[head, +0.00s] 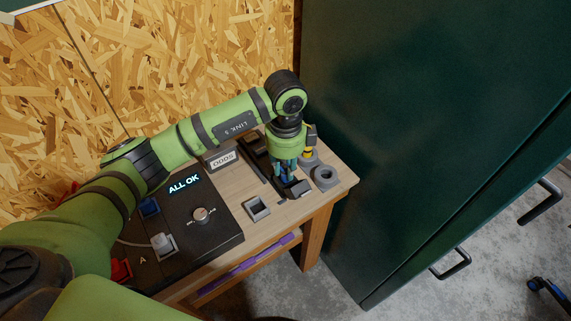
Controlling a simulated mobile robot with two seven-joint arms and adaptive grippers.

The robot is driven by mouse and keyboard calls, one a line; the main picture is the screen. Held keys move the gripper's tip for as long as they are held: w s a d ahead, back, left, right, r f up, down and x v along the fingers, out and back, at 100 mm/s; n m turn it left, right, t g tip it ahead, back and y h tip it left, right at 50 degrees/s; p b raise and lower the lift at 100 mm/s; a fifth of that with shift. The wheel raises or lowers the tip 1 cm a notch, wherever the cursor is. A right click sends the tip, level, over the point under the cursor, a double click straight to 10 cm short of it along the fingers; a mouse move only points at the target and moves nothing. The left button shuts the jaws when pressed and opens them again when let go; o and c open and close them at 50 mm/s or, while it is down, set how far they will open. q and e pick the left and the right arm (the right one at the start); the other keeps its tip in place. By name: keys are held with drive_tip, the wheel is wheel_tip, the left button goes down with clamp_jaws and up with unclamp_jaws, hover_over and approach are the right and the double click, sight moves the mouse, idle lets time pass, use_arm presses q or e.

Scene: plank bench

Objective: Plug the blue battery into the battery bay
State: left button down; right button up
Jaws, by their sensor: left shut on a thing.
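My left gripper (287,172) points down over the right part of the bench. It is shut on a small blue thing, which I take to be the blue battery (283,168); the fingers hide most of it. Just below and around the gripper is a long black holder (258,164) with a dark block at its near end (299,188). I cannot tell whether the battery touches it, nor which fitting is the battery bay. An empty grey square socket (257,208) stands nearer the front edge. My right gripper is not in view.
A black panel (210,236) with an "ALL OK" display, a knob (201,214), a blue part (149,206) and red part (121,270) lies left.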

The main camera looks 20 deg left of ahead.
sight(285, 167)
use_arm(q)
drive_tip(key=shift+f+b, duration=0.6)
drive_tip(key=shift+f, duration=0.35)
drive_tip(key=c, duration=1)
unclamp_jaws()
drive_tip(key=shift+r, duration=0.1)
wheel_tip(285, 167, up, 12)
drive_tip(key=shift+f, duration=0.1)
